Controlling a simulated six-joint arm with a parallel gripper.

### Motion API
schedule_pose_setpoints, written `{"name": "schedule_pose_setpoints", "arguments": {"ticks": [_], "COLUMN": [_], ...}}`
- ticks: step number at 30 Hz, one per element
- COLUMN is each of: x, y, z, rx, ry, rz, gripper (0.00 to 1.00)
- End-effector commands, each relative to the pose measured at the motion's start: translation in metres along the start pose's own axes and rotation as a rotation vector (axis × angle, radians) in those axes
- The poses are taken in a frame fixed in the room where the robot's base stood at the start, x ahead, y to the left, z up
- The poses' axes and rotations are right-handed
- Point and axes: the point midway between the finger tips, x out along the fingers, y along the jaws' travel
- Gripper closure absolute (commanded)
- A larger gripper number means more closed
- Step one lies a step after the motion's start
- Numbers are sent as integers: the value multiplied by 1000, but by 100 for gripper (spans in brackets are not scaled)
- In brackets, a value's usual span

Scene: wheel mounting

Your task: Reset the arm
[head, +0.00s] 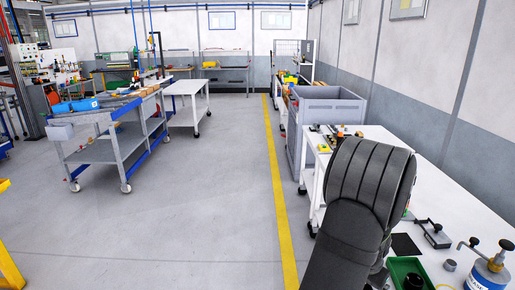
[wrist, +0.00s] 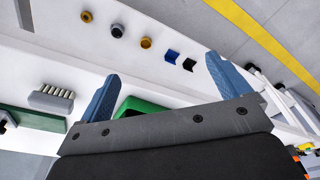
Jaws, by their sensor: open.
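My gripper (wrist: 162,66) shows in the wrist view with its two blue fingers wide apart and nothing held between them. A green tray (wrist: 130,104) lies partly hidden behind the gripper's dark body. My dark grey arm stands over the white workbench at the right in the head view and hides part of it. The gripper's fingers cannot be seen in the head view. No wheel can be made out in either view.
In the head view, the white workbench (head: 460,215) holds a blue canister (head: 487,273), a black pad (head: 406,245) and a green tray (head: 399,266). The wrist view shows a brush (wrist: 52,99), small rings (wrist: 117,31) and small blocks (wrist: 172,55). A grey crate (head: 325,106) stands beyond the arm.

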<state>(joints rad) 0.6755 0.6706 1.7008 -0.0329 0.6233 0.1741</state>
Motion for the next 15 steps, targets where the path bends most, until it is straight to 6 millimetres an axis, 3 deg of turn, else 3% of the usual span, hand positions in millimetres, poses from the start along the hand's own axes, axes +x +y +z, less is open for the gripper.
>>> {"name": "schedule_pose_setpoints", "arguments": {"ticks": [15], "x": [12], "y": [-98], "z": [37], "rx": [-237], "ry": [-3], "rz": [-36], "gripper": [6]}}
